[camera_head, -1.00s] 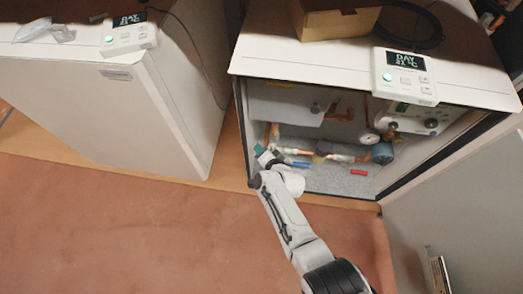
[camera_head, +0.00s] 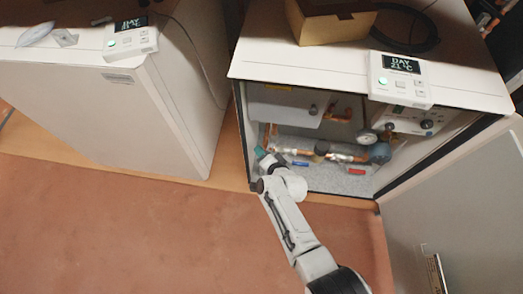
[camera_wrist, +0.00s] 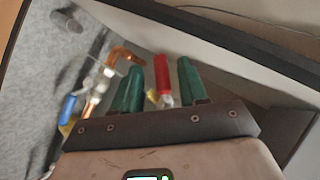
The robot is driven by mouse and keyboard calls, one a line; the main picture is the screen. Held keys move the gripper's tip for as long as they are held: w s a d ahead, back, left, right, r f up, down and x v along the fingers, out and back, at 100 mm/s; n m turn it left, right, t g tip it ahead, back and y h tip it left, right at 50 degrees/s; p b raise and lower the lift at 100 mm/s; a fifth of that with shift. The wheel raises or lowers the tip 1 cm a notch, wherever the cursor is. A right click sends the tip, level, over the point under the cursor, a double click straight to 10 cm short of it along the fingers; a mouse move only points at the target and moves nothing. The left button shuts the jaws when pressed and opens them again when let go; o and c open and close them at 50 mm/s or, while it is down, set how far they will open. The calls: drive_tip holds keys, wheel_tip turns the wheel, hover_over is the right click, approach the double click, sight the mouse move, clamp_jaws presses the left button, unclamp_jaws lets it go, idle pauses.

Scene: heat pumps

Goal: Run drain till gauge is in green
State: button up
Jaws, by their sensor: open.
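The pressure gauge (camera_head: 368,136) is a small round white dial inside the open cabinet; its needle and colours are too small to read. My gripper (camera_head: 263,153) reaches into the cabinet's lower left, beside copper pipework. In the wrist view my gripper (camera_wrist: 160,80) has its two green fingers apart, with a red valve handle (camera_wrist: 162,75) showing between them; I cannot tell whether they touch. A blue handle (camera_wrist: 68,107) shows to the left. In the head view a blue handle (camera_head: 300,164) and a red handle (camera_head: 357,171) lie low in the cabinet.
The heat pump cabinet (camera_head: 300,70) has side walls close around the opening, and its door (camera_head: 460,200) stands open at right. A thermostat (camera_head: 400,78) reads DAY 21 °C. A cardboard box (camera_head: 335,28) sits on top. A second unit (camera_head: 120,110) stands at left. The floor is clear.

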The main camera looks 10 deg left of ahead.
drive_tip(key=p+v, duration=0.5)
drive_tip(key=v, duration=0.3)
drive_tip(key=shift+s+d, duration=0.2)
drive_tip(key=shift+s, duration=0.1)
drive_tip(key=shift+r, duration=0.15)
idle(6.8)
